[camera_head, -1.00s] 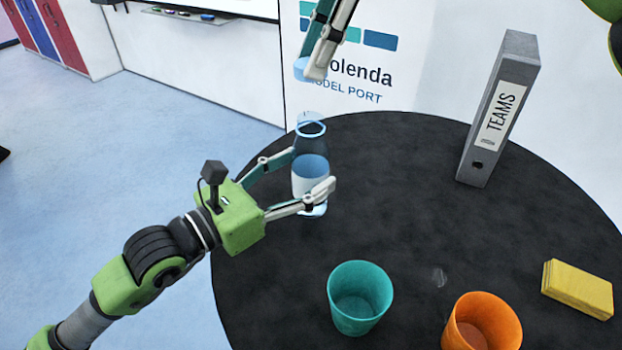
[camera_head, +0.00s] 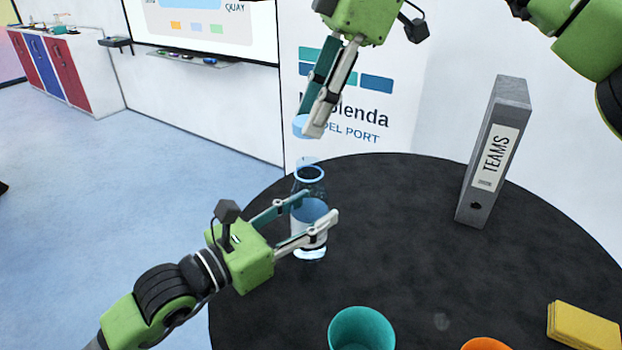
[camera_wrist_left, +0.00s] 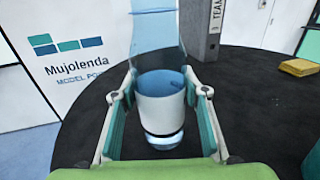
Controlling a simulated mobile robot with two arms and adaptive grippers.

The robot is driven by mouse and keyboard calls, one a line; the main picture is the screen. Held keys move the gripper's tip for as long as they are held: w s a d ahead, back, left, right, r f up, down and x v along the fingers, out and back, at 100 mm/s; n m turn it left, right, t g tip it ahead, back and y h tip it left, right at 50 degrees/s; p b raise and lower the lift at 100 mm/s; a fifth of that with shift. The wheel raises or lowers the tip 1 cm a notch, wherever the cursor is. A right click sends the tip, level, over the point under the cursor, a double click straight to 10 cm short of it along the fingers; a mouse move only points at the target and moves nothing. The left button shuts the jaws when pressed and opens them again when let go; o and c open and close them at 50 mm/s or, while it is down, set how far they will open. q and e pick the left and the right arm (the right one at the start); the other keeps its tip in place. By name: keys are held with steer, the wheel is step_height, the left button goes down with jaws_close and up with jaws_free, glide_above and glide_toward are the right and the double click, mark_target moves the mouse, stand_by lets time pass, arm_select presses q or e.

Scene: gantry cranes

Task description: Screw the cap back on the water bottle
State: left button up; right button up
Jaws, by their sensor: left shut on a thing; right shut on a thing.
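The water bottle (camera_head: 309,240) is clear, with blue water, a pale label and a see-through neck. It stands upright over the black table; whether its base touches is unclear. My left gripper (camera_head: 318,208) is shut around its middle from the left. In the left wrist view the bottle (camera_wrist_left: 163,110) sits between the two fingers (camera_wrist_left: 160,92), its upper part cut off by the frame. My right gripper (camera_head: 311,127) points down from above, shut on the light blue cap (camera_head: 301,125). The cap is above the bottle's mouth, slightly left, with a visible gap.
The round black table (camera_head: 400,240) carries a grey TEAMS binder (camera_head: 492,150), a teal cup (camera_head: 362,328), an orange cup (camera_head: 486,344) and a yellow block (camera_head: 584,326). A wall banner (camera_head: 385,115) stands behind.

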steer(key=shift+d+f, duration=0.1)
steer(key=shift+f, duration=1.6)
steer(key=shift+f, duration=0.9)
steer(key=shift+f, duration=0.55)
steer(key=m+t, duration=0.1)
steer(key=m, duration=0.2)
steer(key=m+t, duration=0.1)
steer(key=m, duration=0.2)
steer(key=shift+s+m, duration=0.2)
steer(key=shift+m, duration=0.1)
steer(key=o, duration=0.7)
